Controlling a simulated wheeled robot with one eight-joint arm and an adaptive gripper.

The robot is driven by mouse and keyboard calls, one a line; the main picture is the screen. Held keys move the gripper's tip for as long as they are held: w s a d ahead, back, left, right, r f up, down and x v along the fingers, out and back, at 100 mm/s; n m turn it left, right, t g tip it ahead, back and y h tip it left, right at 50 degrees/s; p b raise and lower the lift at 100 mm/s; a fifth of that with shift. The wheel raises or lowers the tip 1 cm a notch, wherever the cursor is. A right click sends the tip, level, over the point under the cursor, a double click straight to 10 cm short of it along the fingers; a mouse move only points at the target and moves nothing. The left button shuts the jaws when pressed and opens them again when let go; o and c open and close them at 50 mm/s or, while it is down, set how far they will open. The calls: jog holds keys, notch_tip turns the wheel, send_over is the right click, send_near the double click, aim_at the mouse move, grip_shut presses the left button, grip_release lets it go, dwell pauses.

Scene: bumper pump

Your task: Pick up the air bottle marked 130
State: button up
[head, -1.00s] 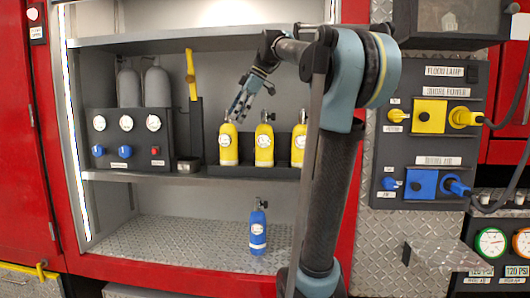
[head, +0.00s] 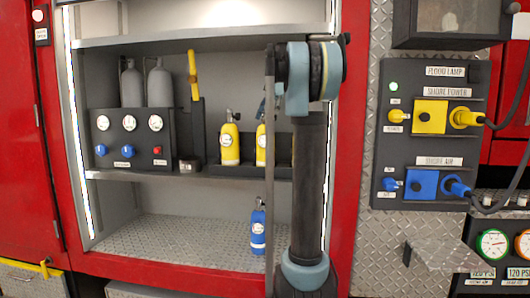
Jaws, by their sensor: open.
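Yellow air bottles stand upright in a dark rack on the middle shelf. The left yellow bottle (head: 229,146) is in full view. The second yellow bottle (head: 261,146) is partly covered by my arm, and the third, seen earlier, is hidden behind it. A blue air bottle (head: 258,232) stands upright on the lower deck, its right edge covered by my arm. Round white dials or labels on the bottles are too small to read, so I cannot tell which is marked 130.
A dark gauge panel (head: 129,138) with two grey cylinders (head: 145,84) behind it fills the shelf's left side. A yellow-handled tool (head: 193,75) stands beside the rack. The lower deck (head: 165,232) is clear left of the blue bottle. Power panels (head: 431,130) are on the right.

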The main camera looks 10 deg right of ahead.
aim_at(263, 124)
jog(key=shift+x, duration=2.2)
jog(key=shift+s, duration=0.2)
grip_shut()
